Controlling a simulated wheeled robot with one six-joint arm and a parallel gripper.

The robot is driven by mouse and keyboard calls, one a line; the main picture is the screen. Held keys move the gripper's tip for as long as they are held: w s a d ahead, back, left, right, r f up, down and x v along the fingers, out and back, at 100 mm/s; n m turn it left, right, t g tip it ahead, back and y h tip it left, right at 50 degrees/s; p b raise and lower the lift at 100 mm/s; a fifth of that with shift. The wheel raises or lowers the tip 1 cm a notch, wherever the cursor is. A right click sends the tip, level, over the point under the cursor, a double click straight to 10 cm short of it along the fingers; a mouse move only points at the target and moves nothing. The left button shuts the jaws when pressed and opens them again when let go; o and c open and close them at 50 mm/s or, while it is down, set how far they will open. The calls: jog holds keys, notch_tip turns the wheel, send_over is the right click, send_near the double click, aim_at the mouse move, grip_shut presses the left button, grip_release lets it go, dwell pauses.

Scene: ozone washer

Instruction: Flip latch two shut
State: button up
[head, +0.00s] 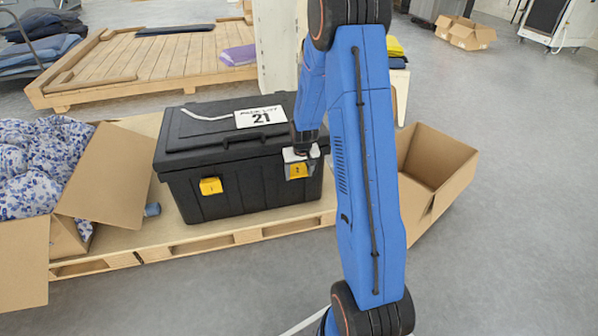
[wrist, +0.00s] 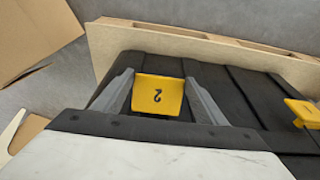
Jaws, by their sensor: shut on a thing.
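The black case (head: 240,185) stands on a pallet, its lid down, with a tag reading 21 (head: 260,117) on top. Latch two (head: 299,171), a yellow tab marked 2, is on the right of its front. My gripper (head: 300,156) is at this latch. In the wrist view, my gripper (wrist: 159,84) has one grey finger against each side of latch two (wrist: 157,97), shut on it. Latch one (head: 210,186) is yellow, on the left of the front, and also shows in the wrist view (wrist: 303,112). I cannot tell whether latch two is fully closed.
The pallet (head: 237,238) extends in front of the case. An open carton (head: 110,175) with patterned cloth stands at left, a small blue item (head: 152,209) beside it. Another open carton (head: 430,175) stands at right. The floor in front is clear.

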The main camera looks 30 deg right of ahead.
jog(key=shift+o, duration=0.4)
jog(key=shift+s+d+f+t+h, duration=0.2)
jog(key=shift+f+t+h, duration=0.15)
jog(key=shift+t, duration=0.35)
jog(key=shift+a+f+t, duration=0.3)
jog(key=shift+f+t, duration=0.25)
jog(key=shift+t, duration=0.25)
jog(key=shift+c, duration=0.4)
jog(key=shift+w+d+f+t+h, duration=0.1)
jog(key=shift+w+f+t+h, duration=0.35)
jog(key=shift+f+t, duration=0.75)
jog(key=shift+w+d+f+t+h, duration=0.15)
jog(key=shift+w+f+t+h, duration=0.25)
jog(key=shift+t, duration=1.45)
jog(key=shift+w+d+f+t+h, duration=0.1)
jog(key=shift+w+f+t+h, duration=0.3)
jog(key=shift+f+t, duration=0.9)
jog(key=shift+r+t, duration=0.3)
jog(key=shift+t, duration=0.15)
jog(key=o, duration=1.1)
jog(key=shift+c, duration=0.2)
jog(key=shift+s, duration=0.15)
